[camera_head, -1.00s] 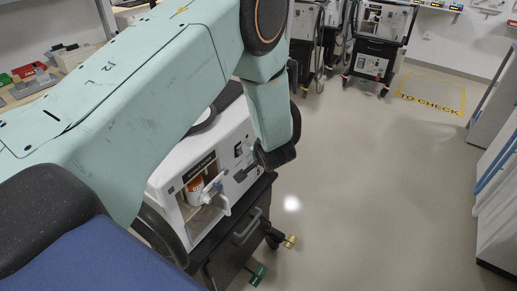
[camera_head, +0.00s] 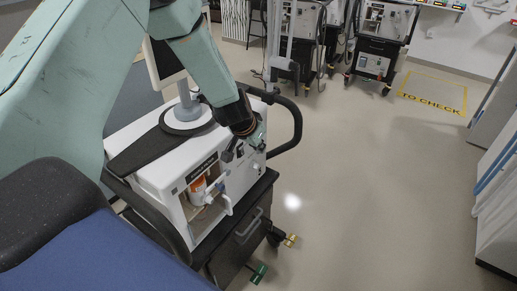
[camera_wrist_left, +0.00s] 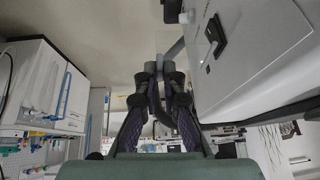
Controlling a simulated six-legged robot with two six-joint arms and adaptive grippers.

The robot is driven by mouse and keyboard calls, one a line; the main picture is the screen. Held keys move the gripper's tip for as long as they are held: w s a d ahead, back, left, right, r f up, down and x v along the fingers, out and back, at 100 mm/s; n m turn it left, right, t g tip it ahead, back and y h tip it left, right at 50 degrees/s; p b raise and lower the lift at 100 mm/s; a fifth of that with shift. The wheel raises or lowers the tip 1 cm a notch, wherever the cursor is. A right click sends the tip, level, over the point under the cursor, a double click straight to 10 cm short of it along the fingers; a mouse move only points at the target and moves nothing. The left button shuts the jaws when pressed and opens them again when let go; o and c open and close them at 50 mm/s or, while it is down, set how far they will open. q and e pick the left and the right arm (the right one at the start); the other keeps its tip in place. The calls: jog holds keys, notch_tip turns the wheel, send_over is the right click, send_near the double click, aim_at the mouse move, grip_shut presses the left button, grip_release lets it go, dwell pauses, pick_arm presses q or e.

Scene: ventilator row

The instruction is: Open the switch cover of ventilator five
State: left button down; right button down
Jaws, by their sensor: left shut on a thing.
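The nearest ventilator (camera_head: 245,185) is a white box on a dark cart, with knobs and a small open recess on its front. My left gripper (camera_head: 236,153) is at the upper part of this front panel and hides part of it. In the left wrist view its fingers (camera_wrist_left: 160,72) are close together, shut on a small grey part beside the panel, apparently the switch cover (camera_wrist_left: 174,49). A black switch (camera_wrist_left: 215,34) shows on the panel to the right of the fingers. The ventilator's number cannot be read. My right gripper is not in view.
A black curved handle (camera_head: 297,125) rises at the cart's far side. More ventilators (camera_head: 375,45) stand at the back. A yellow floor marking (camera_head: 432,93) lies at the back right, and a white cabinet (camera_head: 497,200) stands at the right edge. The floor between is clear.

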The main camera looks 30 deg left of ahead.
pick_arm(q)
jog(key=shift+r, duration=0.1)
dwell(0.4)
jog(key=c, duration=1.5)
grip_release()
jog(key=shift+w, duration=0.1)
jog(key=shift+r, duration=0.1)
jog(key=shift+v, duration=5.9)
jog(key=shift+a, duration=0.15)
